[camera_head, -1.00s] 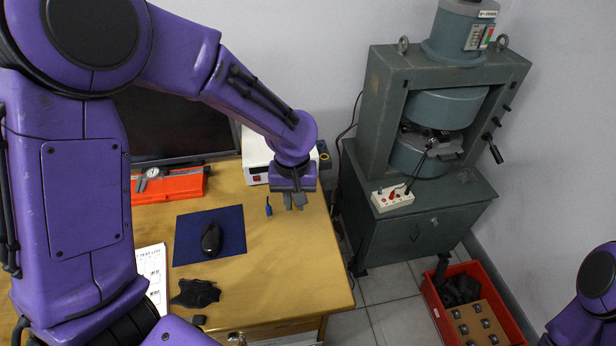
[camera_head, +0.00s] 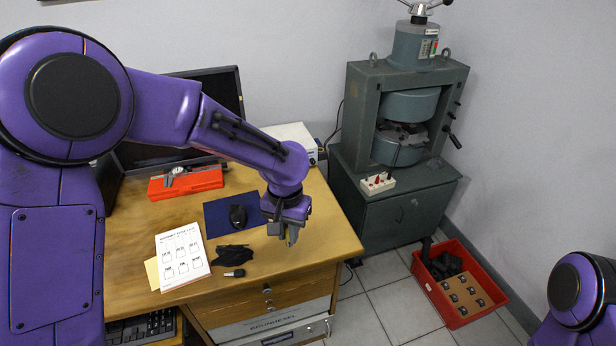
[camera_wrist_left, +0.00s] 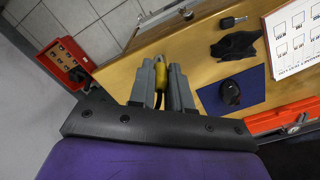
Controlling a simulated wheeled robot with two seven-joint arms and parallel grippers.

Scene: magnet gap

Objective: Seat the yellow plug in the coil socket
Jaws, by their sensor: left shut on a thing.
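The yellow plug (camera_wrist_left: 161,75) shows between the grey fingers of my left gripper (camera_wrist_left: 162,84) in the left wrist view, and the gripper is shut on it. In the head view my left gripper (camera_head: 292,235) points down over the desk's right front part; the plug is too small or hidden there. A white socket strip (camera_head: 378,183) with red parts stands on the green cabinet at the foot of the magnet (camera_head: 402,125). It lies to the right of and behind my gripper, well apart from it. I cannot tell which opening is the coil socket. My right gripper is out of view.
The wooden desk (camera_head: 325,230) holds a mouse on a blue mat (camera_head: 218,221), a black cloth (camera_head: 232,254), a key (camera_head: 235,273), papers (camera_head: 183,253) and an orange case (camera_head: 185,184). A red crate (camera_head: 463,321) stands on the floor. A gap separates desk and cabinet.

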